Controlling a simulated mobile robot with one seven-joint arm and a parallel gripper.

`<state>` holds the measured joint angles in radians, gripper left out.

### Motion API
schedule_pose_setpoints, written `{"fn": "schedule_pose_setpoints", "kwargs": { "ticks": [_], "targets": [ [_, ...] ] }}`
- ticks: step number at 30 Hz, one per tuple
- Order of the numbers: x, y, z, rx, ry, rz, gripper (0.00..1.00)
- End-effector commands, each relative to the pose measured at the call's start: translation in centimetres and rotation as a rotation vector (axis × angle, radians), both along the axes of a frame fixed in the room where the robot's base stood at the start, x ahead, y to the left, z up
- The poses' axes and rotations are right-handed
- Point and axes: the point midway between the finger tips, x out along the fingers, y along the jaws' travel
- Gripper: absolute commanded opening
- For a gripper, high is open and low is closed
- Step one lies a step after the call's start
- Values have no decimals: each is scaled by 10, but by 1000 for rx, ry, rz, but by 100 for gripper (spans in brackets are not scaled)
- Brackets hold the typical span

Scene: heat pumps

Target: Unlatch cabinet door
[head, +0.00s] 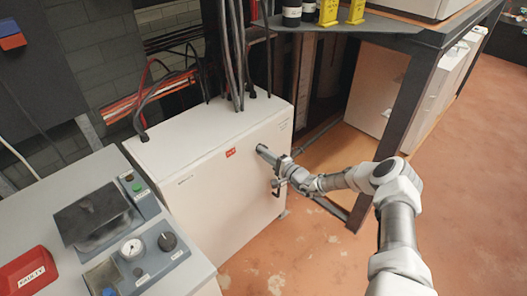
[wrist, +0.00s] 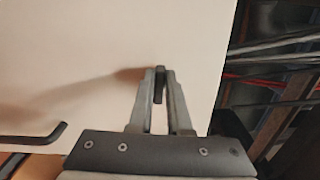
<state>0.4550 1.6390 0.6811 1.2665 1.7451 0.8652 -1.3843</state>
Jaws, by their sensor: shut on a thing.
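The white cabinet (head: 225,205) stands in the middle of the head view, and its door looks closed. A small red label sits near the top of the door. My gripper (head: 277,185) is at the right part of the door front. In the wrist view, my gripper (wrist: 159,82) has both fingers closed around a small dark latch (wrist: 159,90) against the pale door (wrist: 90,60). The latch's lower part shows between the fingers. In the head view my gripper hides the latch. A black bar handle (wrist: 35,138) shows at lower left in the wrist view.
Dark cables (head: 233,50) run down into the cabinet top. A grey console (head: 160,250) with a gauge stands close at left. A dark-framed bench (head: 400,100) stands behind my arm at right. Open reddish floor (head: 300,255) lies in front of the cabinet.

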Motion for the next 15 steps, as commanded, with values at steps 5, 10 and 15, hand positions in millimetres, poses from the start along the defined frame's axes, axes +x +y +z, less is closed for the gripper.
{"fn": "schedule_pose_setpoints", "kwargs": {
  "ticks": [5,10,15],
  "targets": [
    [0,0,-1,-60,-59,0,0],
    [0,0,-1,-91,-90,0,0],
    [0,0,-2,-104,-104,0,0]
  ]
}}
